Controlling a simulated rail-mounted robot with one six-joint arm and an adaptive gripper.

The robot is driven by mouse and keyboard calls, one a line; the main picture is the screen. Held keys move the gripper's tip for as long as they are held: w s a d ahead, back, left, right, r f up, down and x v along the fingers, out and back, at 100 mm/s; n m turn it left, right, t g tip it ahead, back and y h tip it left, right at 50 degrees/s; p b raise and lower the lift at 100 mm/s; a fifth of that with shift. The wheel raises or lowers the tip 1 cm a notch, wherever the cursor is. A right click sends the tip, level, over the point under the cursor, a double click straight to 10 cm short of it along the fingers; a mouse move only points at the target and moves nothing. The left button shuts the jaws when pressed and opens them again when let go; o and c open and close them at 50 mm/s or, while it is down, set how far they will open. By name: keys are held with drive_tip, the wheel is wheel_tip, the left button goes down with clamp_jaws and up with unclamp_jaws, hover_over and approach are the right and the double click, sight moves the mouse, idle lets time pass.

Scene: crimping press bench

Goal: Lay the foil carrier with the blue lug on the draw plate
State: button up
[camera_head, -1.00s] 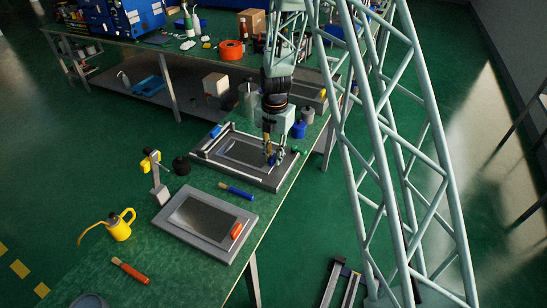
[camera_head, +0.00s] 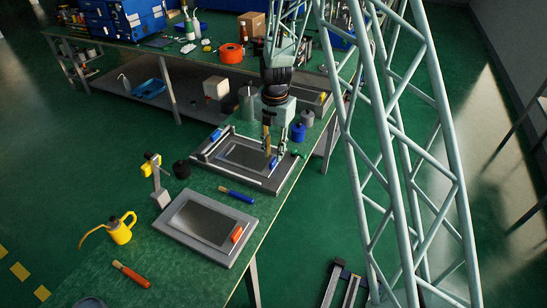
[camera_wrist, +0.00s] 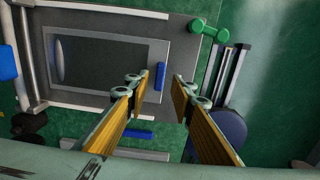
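The foil carrier (camera_head: 243,154) is a grey frame with a dark sheet and a blue lug (camera_head: 274,162) at its right end. It lies apparently flat on the draw plate (camera_head: 262,184), between pale rails. The wrist view also shows the carrier (camera_wrist: 110,88), its blue lug (camera_wrist: 161,84) and a plate rail (camera_wrist: 100,106). My gripper (camera_head: 275,152) is just above the lug end.
A second carrier (camera_head: 187,240) with a red lug (camera_head: 237,234) lies nearer on the bench. A blue-handled tool (camera_head: 236,195) lies between. A green knob (camera_head: 299,154) and blue jar (camera_head: 298,132) stand close right of my gripper. A black cylinder (camera_head: 181,169) is left.

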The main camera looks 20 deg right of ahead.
wheel_tip(320, 180, up, 8)
drive_tip(key=shift+f+p, duration=0.15)
drive_tip(key=shift+p, duration=0.25)
idle(0.8)
drive_tip(key=s+r+m+t, duration=0.1)
drive_tip(key=s+r+m, duration=0.6)
drive_tip(key=s+r, duration=0.55)
drive_tip(key=s+r+m+t, duration=0.1)
drive_tip(key=s+r+m, duration=0.75)
drive_tip(key=r, duration=0.65)
drive_tip(key=s+r+m, duration=0.3)
drive_tip(key=s+m, duration=0.3)
drive_tip(key=s, duration=0.8)
drive_tip(key=s+r+m+t, duration=0.1)
drive_tip(key=s+r+m, duration=0.2)
drive_tip(key=s, duration=1.1)
drive_tip(key=shift+s+m+t, duration=0.15)
drive_tip(key=shift+m+t, duration=0.15)
drive_tip(key=shift+m, duration=1.45)
drive_tip(key=shift+a, duration=0.1)
